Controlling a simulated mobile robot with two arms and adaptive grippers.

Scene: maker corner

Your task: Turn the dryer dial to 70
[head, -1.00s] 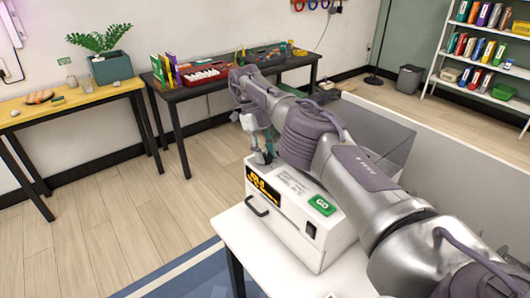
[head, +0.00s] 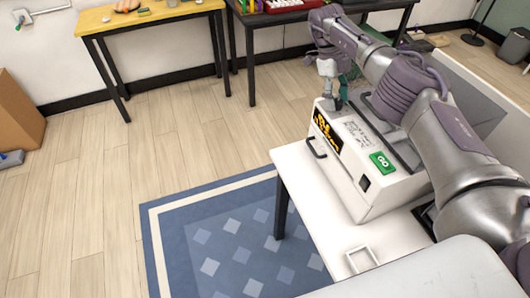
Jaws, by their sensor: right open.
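The dryer (head: 353,190) is a white box on a white table, with a dark bar handle, a black and yellow label and a green GO plate (head: 382,162). I cannot make out its dial; my right arm and gripper cover part of its top. My right gripper (head: 335,103) points down at the dryer's far left top edge, just behind the label. Its fingers are open with nothing seen between them. I cannot tell whether they touch the dryer. My left gripper is out of view.
The white table (head: 310,178) has a small pale square frame (head: 362,259) near its front. A blue patterned rug (head: 215,235) lies left of it. A yellow table (head: 105,20) and a black table (head: 285,18) stand behind. Wooden floor between is free.

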